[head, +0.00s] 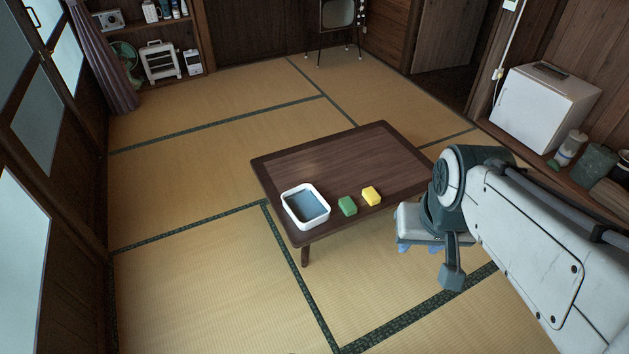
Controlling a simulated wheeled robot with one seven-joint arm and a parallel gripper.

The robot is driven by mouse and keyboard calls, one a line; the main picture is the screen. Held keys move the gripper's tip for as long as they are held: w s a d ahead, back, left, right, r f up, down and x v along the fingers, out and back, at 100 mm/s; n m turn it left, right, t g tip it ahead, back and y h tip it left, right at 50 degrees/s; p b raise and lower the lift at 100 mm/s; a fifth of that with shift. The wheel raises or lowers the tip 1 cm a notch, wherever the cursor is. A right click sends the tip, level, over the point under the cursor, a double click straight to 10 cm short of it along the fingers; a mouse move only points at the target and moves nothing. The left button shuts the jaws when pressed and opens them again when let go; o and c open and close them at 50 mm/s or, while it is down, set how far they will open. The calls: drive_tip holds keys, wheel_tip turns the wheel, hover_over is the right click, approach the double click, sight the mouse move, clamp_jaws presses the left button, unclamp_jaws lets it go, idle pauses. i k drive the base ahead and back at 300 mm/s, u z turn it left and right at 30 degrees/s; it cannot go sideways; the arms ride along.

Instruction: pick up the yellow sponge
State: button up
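The yellow sponge (371,196) lies on the low dark wooden table (335,158), near its front edge. A green sponge (347,206) lies just to its left, a small gap apart. My arm reaches in from the right of the head view, and its end is to the right of the yellow sponge, beside the table's right front side. My gripper is mostly hidden behind the arm links, and its fingers cannot be made out. Nothing touches the yellow sponge.
A white tub (306,206) with a blue-grey inside stands at the table's left front corner. The table's back half is bare. A white box-like appliance (545,106) and jars stand on the right ledge. Open tatami (200,300) lies left and in front.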

sight(372, 197)
drive_tip(key=z, duration=0.05)
drive_tip(key=i, duration=2)
drive_tip(key=z, duration=0.15)
